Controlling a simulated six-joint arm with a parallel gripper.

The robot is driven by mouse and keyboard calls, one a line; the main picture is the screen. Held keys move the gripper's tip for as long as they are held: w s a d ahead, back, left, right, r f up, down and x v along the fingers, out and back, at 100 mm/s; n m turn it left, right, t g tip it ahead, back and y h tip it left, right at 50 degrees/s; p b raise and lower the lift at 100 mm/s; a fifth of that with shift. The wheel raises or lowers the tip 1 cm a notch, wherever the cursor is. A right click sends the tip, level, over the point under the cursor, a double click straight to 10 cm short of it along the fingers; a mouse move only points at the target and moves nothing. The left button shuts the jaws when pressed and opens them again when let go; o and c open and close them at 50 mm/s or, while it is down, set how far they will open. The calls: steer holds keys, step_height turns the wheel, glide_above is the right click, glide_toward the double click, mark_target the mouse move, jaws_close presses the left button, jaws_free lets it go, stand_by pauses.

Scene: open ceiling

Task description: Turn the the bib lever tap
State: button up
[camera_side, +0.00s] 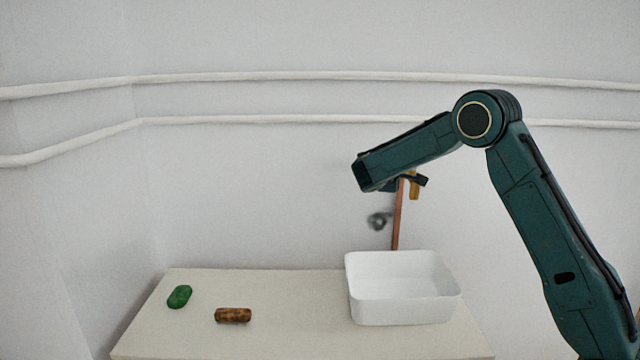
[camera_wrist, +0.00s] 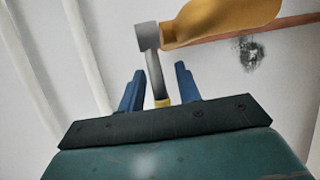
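The tap shows in the wrist view as a brass body (camera_wrist: 222,22) with a grey lever (camera_wrist: 153,72) that has a yellow end. My gripper (camera_wrist: 159,68) has two blue fingers, one on each side of the lever. Gaps show between the lever and both fingers, so it is open and not clamped. In the side view the brass of the tap (camera_side: 414,189) shows just below my wrist, beside an upright copper pipe (camera_side: 397,220). My arm hides the lever and most of the gripper there.
A white basin (camera_side: 402,314) stands below the tap on a pale counter (camera_side: 290,340). A green bar (camera_side: 179,297) and a brown roll (camera_side: 233,316) lie at the counter's left. White pipes (camera_side: 300,76) run along the wall. A dark patch (camera_side: 378,221) shows left of the copper pipe.

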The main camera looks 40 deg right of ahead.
steer(key=shift+w+d, duration=0.1)
steer(key=shift+d, duration=0.1)
jaws_close()
steer(key=shift+a+n+t, duration=0.1)
steer(key=shift+n+t, duration=0.2)
steer(key=shift+t, duration=0.2)
steer(key=shift+s+a+n+t+y, duration=0.25)
steer(key=shift+s+n+t+y, duration=0.05)
steer(key=shift+n+t+y, duration=0.55)
steer(key=shift+s+a+n+t+y, duration=0.25)
steer(key=shift+n+t+y, duration=0.55)
steer(key=shift+t, duration=0.15)
steer(key=shift+s+a+n+t+y, duration=0.3)
steer(key=shift+n+t+y, duration=0.45)
steer(key=shift+n+t, duration=0.15)
steer(key=shift+n, duration=0.25)
jaws_free()
